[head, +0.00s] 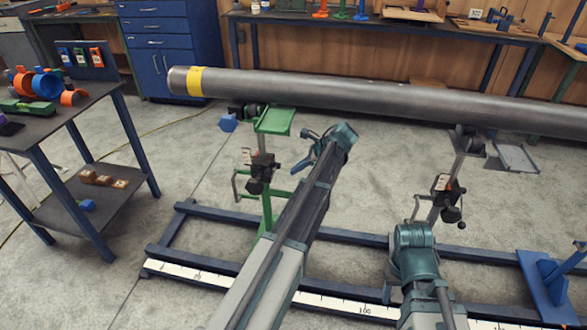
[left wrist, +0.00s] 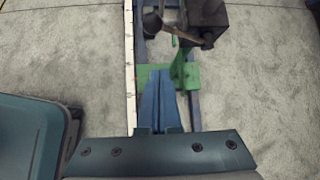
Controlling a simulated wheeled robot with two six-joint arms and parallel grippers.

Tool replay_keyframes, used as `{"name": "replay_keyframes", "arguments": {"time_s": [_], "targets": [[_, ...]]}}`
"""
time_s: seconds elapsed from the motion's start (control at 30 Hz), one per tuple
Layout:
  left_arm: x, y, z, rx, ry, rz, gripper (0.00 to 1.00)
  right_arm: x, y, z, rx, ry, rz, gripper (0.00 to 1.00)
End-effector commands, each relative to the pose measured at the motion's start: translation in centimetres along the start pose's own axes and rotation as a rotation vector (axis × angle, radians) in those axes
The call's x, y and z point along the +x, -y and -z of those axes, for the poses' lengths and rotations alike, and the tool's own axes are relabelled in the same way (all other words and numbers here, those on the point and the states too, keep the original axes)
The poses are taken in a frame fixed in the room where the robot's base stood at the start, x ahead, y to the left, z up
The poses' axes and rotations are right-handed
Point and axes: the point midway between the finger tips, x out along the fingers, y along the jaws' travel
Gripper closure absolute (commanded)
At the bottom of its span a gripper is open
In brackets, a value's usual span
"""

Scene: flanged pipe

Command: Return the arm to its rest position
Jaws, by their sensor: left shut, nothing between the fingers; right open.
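My left arm reaches up from the bottom of the head view, and its left gripper (head: 300,165) is beside the green pipe stand (head: 272,122), below the pipe. In the left wrist view the blue fingers (left wrist: 160,98) are shut together with nothing between them, above the green base of the stand. My right arm is at the lower right of the head view. Its right gripper (head: 389,292) is mostly hidden beside the teal wrist, over the floor frame, and is open. The long grey pipe (head: 380,98) with a yellow band rests on two stands, apart from both grippers.
The second stand (head: 447,190) is behind my right wrist. A blue floor frame (head: 215,250) with a white scale strip runs beneath the arms. A side table (head: 75,107) with coloured parts stands left; a workbench (head: 390,22) lies behind the pipe. Open floor (head: 180,140) shows left of the stand.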

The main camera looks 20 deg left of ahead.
Motion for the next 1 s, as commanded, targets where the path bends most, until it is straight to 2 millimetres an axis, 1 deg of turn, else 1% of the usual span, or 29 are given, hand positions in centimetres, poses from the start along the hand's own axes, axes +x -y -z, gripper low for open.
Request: {"name": "replay_keyframes", "arguments": {"time_s": [0.43,0.5,0.57,0.67,0.7,0.77,0.8,0.87,0.9,0.97,1.0], "targets": [[0.0,0.0,0.0,0.0,-0.001,0.001,1.0,0.0,0.0,0.0,0.0,0.0,0.0,0.5],[-0.7,-0.5,0.0,-0.012,-0.009,0.002,1.0,-0.6,-0.1,0.0,0.0,0.0,0.0,0.5],[-2.1,-1.6,0.2,-0.042,-0.028,0.005,1.0,-1.6,-0.2,-0.1,0.0,0.0,0.0,0.5],[-6.0,-4.9,0.8,-0.143,-0.095,0.004,1.0,-4.6,-0.4,-0.3,0.0,0.0,0.0,0.5],[-7.9,-6.7,1.2,-0.2,-0.131,-0.002,1.0,-6.0,-0.6,-0.3,0.0,0.0,0.0,0.5],[-10.9,-9.7,1.8,-0.291,-0.19,-0.019,1.0,-8.3,-0.8,-0.5,0.0,0.0,0.0,0.5],[-12.9,-11.7,2.1,-0.353,-0.228,-0.035,1.0,-9.7,-0.9,-0.6,0.0,0.0,0.0,0.5],[-15.7,-14.7,2.6,-0.443,-0.283,-0.068,1.0,-11.6,-1.1,-0.7,0.0,0.0,0.0,0.5],[-17.4,-16.7,2.8,-0.503,-0.316,-0.094,1.0,-12.9,-1.2,-0.8,0.001,0.0,0.0,0.5],[-19.9,-19.7,3.0,-0.586,-0.36,-0.138,1.0,-14.7,-1.4,-0.9,0.001,0.0,0.0,0.5],[-21.4,-21.5,3.1,-0.636,-0.386,-0.169,1.0,-15.8,-1.5,-0.9,0.001,0.0,0.0,0.5]]}}
